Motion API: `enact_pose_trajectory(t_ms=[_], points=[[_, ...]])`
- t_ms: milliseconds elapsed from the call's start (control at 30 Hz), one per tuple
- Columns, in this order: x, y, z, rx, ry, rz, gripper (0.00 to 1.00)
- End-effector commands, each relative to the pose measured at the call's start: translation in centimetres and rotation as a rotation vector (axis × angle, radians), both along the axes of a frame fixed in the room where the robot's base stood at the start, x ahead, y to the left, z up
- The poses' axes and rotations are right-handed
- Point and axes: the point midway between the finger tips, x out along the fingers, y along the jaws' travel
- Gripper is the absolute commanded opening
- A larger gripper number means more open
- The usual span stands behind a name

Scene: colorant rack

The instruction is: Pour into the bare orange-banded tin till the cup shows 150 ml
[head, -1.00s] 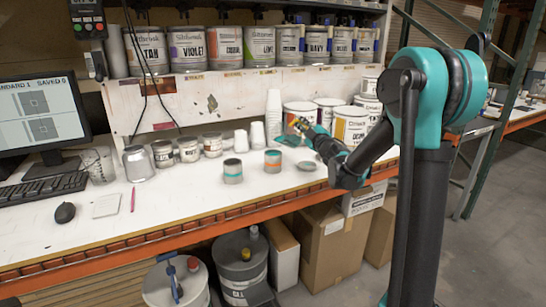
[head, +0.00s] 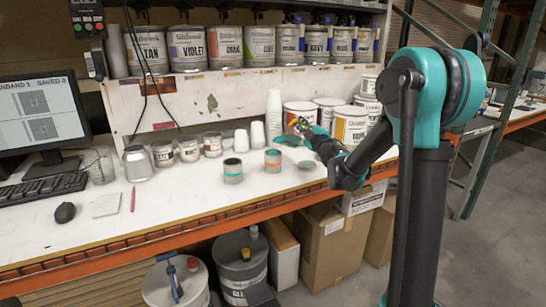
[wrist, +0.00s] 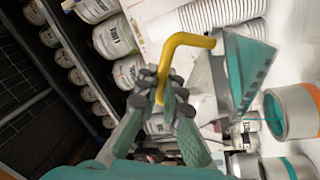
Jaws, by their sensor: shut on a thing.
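My gripper (wrist: 168,95) is shut on the yellow handle (wrist: 180,48) of a clear measuring cup with teal liquid (wrist: 247,68). Scale ticks show on its side, but I cannot read the level. The cup is above the bench in the head view (head: 289,141). An orange-banded tin (head: 273,161) stands on the bench below and left of my gripper; a tin with an orange band also shows at the right of the wrist view (wrist: 292,111), beside the cup. A second banded tin (head: 232,171) stands to its left.
Stacked white cups (head: 273,117) and large paint cans (head: 349,126) stand behind. Small jars (head: 188,149) line the back left. The bench front (head: 190,215) is mostly clear.

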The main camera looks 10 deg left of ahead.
Motion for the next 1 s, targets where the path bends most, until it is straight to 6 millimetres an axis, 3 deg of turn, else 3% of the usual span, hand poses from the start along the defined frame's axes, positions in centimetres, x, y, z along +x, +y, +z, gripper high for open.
enact_pose_trajectory(t_ms=[867,1000], points=[[-0.18,0.23,-0.01,-0.026,-0.026,-0.002,0.00],[0.56,-0.63,-0.35,0.080,0.060,0.001,0.00]])
